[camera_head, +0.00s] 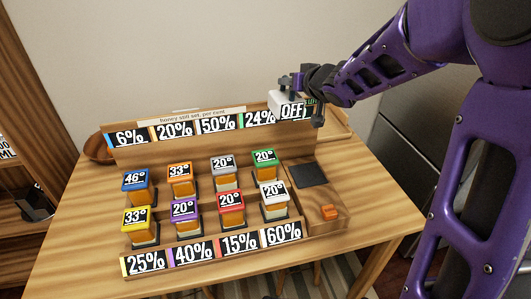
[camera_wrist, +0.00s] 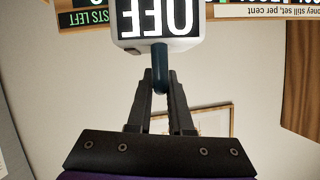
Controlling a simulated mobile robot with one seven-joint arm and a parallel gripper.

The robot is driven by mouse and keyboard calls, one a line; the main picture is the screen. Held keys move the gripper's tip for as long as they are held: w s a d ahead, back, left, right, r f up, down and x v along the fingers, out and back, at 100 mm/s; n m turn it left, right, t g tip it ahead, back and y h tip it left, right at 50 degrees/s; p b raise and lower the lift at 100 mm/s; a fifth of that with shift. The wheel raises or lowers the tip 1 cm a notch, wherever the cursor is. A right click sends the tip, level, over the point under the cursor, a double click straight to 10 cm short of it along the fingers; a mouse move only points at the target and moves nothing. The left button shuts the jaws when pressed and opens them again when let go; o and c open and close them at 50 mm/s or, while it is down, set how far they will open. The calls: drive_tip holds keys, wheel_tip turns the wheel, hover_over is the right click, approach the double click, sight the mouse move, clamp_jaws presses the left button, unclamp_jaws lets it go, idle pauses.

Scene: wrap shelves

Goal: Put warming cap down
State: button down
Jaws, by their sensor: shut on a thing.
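The warming cap (camera_head: 283,104) is a white box with a black "OFF" label on its side. My gripper (camera_head: 297,82) is shut on it and holds it in the air in front of the upper right end of the sign board, above the black pad (camera_head: 309,174). In the wrist view, the cap (camera_wrist: 135,42) shows at the top with its label upside down. My fingertips (camera_wrist: 160,80) are closed around its dark teal stem (camera_wrist: 160,65). The cap's underside is hidden.
Several honey jars with coloured, numbered lids, such as the green one (camera_head: 264,158), stand in two rows on the wooden rack. An orange block (camera_head: 329,212) lies at its right. A percent sign board (camera_head: 217,125) rises behind. The table's right side (camera_head: 375,205) is bare.

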drive_tip(key=s+a+r+n+g+y+p, duration=0.2)
drive_tip(key=s+a+r+n+y, duration=0.1)
drive_tip(key=a+r, duration=0.25)
drive_tip(key=f+b, duration=0.1)
drive_tip(key=f, duration=0.8)
drive_tip(key=f+b, duration=0.2)
drive_tip(key=f, duration=0.7)
drive_tip(key=shift+w+a+f, duration=0.1)
drive_tip(key=shift+a+f, duration=0.1)
drive_tip(key=c, duration=0.8)
unclamp_jaws()
drive_tip(key=shift+d, duration=0.1)
drive_tip(key=p+v, duration=0.1)
drive_tip(key=v, duration=1.1)
drive_tip(key=shift+w+d, duration=0.1)
drive_tip(key=shift+d, duration=0.05)
